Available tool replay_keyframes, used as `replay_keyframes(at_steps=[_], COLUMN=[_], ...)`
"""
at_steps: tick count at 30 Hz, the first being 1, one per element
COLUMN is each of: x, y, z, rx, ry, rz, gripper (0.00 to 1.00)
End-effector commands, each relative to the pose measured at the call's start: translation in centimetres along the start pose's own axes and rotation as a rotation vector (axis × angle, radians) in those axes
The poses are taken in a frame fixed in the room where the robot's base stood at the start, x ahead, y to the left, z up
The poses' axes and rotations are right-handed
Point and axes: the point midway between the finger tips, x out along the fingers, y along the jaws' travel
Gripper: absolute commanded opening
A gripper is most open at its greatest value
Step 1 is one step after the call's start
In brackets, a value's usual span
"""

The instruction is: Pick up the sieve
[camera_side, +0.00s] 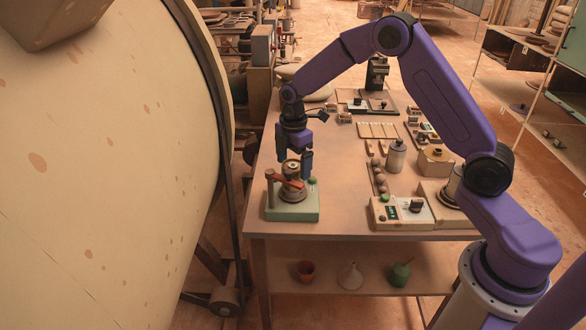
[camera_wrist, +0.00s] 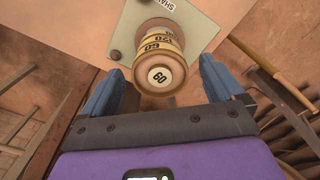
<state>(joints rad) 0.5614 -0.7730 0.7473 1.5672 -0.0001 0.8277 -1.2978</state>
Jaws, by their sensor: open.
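A stack of round brass-coloured sieves (camera_wrist: 158,44) shows in the wrist view, with bands marked 60 and 120. The top sieve (camera_wrist: 160,77), marked 60, faces the camera. In the side view the stack (camera_side: 292,190) stands upright on a green-edged base (camera_side: 291,214) at the table's near left corner, with a red part beside it. My gripper (camera_side: 294,163) points down over the stack, open. In the wrist view its blue fingers (camera_wrist: 160,84) lie on either side of the top sieve, with gaps showing and nothing held.
To the right on the table (camera_side: 345,222) are a row of small round balls (camera_side: 379,180), a grey canister (camera_side: 396,156) and a control box (camera_side: 402,213). A large speckled drum (camera_side: 110,150) stands close to the table's left. Table between the stack and balls is clear.

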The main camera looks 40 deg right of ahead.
Motion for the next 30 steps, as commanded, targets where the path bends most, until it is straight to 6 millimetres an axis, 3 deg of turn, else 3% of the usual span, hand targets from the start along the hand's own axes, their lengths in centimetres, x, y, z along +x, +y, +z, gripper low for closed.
replay_keyframes(at_steps=[4, 10, 22, 30], x=[0.0, -0.1, -0.6, -3.7], y=[0.0, 0.0, 0.1, -0.1], z=[0.0, 0.0, 0.0, 0.0], rx=[0.0, 0.0, 0.0, 0.001], ry=[0.0, 0.0, 0.001, 0.001], rz=[0.0, 0.0, 0.003, 0.005], gripper=[0.94, 0.31, 0.31, 0.31])
